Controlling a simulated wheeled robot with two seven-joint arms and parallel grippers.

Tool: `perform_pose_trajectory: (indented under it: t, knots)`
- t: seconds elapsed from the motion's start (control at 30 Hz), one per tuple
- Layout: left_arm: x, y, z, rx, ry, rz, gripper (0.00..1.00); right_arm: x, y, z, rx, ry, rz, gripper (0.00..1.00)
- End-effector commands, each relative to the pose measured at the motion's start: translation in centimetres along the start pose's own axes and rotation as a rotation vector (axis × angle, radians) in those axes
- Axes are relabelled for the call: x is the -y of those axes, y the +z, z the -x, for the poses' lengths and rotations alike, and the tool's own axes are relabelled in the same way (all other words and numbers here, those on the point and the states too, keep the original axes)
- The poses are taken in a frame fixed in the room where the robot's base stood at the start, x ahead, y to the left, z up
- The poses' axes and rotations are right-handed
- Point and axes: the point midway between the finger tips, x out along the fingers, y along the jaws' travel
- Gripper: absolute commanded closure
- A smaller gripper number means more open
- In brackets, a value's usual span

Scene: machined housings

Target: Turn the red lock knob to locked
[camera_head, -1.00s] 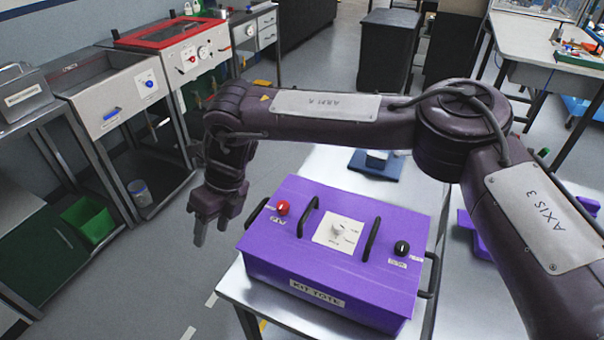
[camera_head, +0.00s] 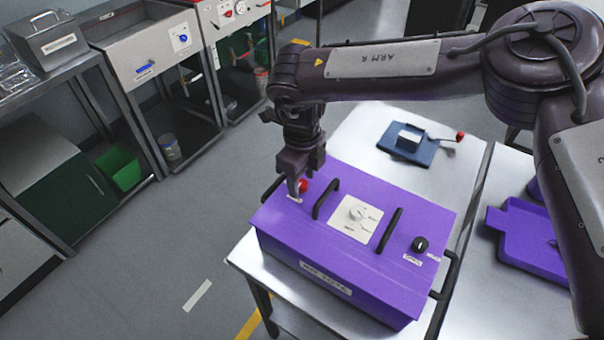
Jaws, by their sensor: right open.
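A purple box (camera_head: 345,265), marked as a kit tote in the earlier frame, stands on a metal table. A round red knob (camera_head: 303,186) sits at the left end of its lid, partly hidden by my right gripper. My right gripper (camera_head: 296,188) points down at this knob with its jaws open. One finger overlaps the knob in the picture; I cannot tell whether it touches. The knob's label is mostly covered, and its turn position cannot be read. My left gripper is out of view.
Two black handles (camera_head: 326,199) stand up from the lid beside a white dial plate (camera_head: 356,219). A black knob (camera_head: 420,244) is at the right. A blue fixture (camera_head: 408,150) lies behind the tote, a purple tray (camera_head: 530,235) to the right. Benches line the left.

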Motion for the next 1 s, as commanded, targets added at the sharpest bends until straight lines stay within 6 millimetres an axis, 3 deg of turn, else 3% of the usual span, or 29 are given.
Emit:
perform_pose_trajectory:
  t: [0.23, 0.6, 1.0]
  knots:
    - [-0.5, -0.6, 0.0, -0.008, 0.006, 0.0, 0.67, 0.0, 0.0, -0.1, 0.0, 0.0, 0.0, 0.52]
    - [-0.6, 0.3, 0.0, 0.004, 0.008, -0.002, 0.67, 0.0, 0.0, -0.1, 0.0, 0.0, 0.0, 0.96]
    - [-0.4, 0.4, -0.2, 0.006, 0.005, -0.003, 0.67, -0.1, 0.0, -0.2, 0.001, 0.002, -0.089, 0.97]
